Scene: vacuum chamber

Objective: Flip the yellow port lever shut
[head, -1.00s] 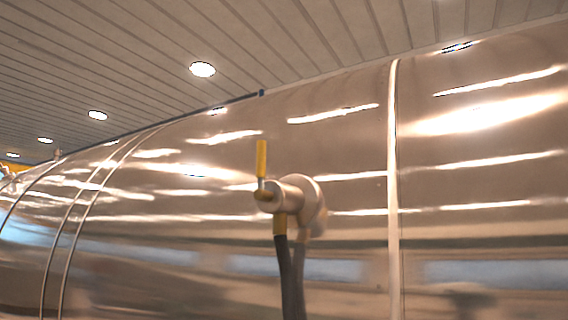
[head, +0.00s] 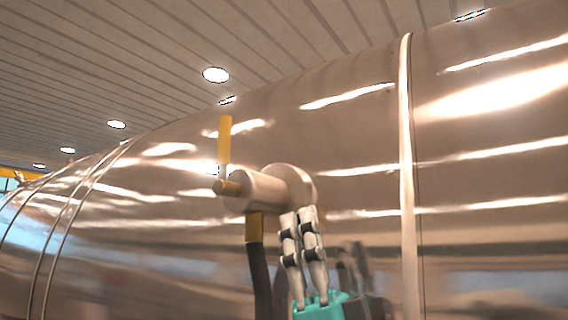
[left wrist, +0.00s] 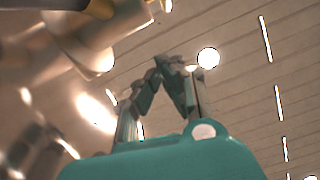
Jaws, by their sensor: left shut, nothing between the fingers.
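The yellow port lever (head: 225,140) stands upright at the outer end of a metal port (head: 262,190) that sticks out of the big chamber wall. My left gripper (head: 303,212) is shut and empty, pointing up, with its fingertips below and to the right of the port in the picture. It is apart from the lever. In the left wrist view the shut fingers (left wrist: 168,68) point up, and the port (left wrist: 95,45) shows blurred at the upper left. The lever is not clear in that view. My right gripper is not in view.
A dark hose (head: 259,280) with a yellow fitting (head: 254,228) hangs below the port, left of my gripper. The curved shiny chamber wall (head: 350,130) fills the background, with a raised vertical band (head: 407,150) to the right. Space left of the lever looks free.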

